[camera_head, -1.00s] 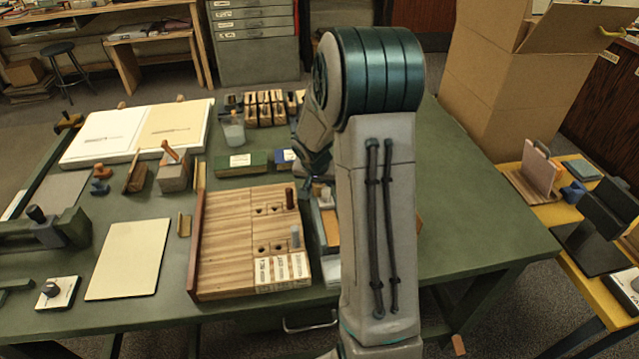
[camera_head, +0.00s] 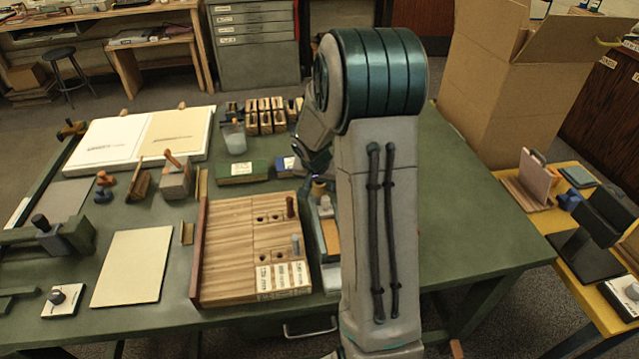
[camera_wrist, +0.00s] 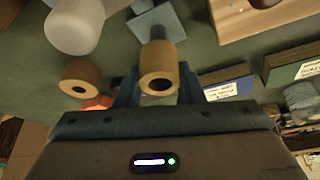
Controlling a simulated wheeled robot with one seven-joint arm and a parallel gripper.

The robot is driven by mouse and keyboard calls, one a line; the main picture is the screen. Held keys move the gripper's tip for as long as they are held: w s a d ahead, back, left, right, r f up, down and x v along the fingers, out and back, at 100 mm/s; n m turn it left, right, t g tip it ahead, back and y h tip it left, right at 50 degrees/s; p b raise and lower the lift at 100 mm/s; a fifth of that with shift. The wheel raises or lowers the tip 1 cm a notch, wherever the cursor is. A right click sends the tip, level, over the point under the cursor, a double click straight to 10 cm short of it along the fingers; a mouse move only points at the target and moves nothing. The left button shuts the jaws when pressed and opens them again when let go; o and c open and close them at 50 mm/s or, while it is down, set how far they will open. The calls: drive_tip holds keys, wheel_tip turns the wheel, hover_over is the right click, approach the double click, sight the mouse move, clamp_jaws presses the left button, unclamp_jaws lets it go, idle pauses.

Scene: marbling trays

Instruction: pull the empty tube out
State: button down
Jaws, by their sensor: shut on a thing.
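My gripper (camera_wrist: 152,88) is shut on a tan, open-ended tube (camera_wrist: 158,62) with a dark hollow end facing the wrist camera. In the head view the tube (camera_head: 318,188) shows small below my gripper, just right of the wooden board. My arm hides much of that spot. A second tan, ring-shaped piece with a hole (camera_wrist: 80,76) lies apart from the jaws, to the left in the wrist view. A pale rounded cylinder (camera_wrist: 75,25) stands beyond it. I cannot tell whether the held tube is still seated in anything.
The wooden board (camera_head: 228,250) has holes, a brown peg (camera_head: 290,206) and a grey peg (camera_head: 296,244). A green box (camera_head: 242,172) and a cup (camera_head: 234,138) are behind it. The green table (camera_head: 470,215) is clear to the right of my arm.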

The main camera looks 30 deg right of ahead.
drive_tip(key=shift+r+p, duration=0.75)
drive_tip(key=shift+r, duration=0.55)
